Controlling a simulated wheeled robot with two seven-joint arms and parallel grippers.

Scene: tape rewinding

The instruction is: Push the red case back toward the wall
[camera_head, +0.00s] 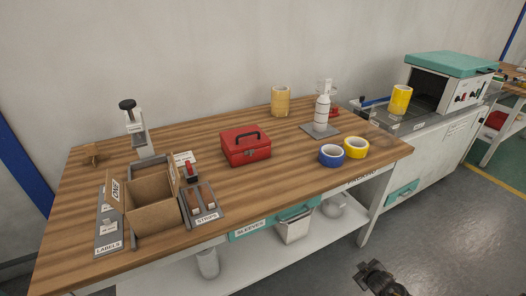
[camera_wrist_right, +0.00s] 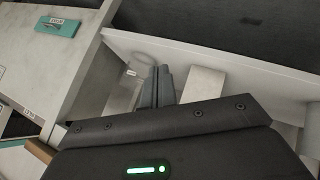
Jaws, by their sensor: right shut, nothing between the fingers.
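The red case (camera_head: 246,146) sits upright on the wooden table (camera_head: 225,196), near its middle, with a black handle on its lid. A stretch of bare wood lies between it and the wall (camera_head: 200,60) behind. My right gripper (camera_head: 378,278) is low in front of the table at the bottom of the head view, well apart from the case. In the right wrist view its fingers (camera_wrist_right: 157,86) are together with nothing between them. The red case is not in the wrist view. My left gripper is in neither view.
A cardboard box (camera_head: 150,200) and strip holder (camera_head: 204,203) stand left of the case. Blue tape (camera_head: 332,155) and yellow tape (camera_head: 356,147) lie to its right, near a white bottle (camera_head: 322,112). A tan roll (camera_head: 280,101) stands at the back.

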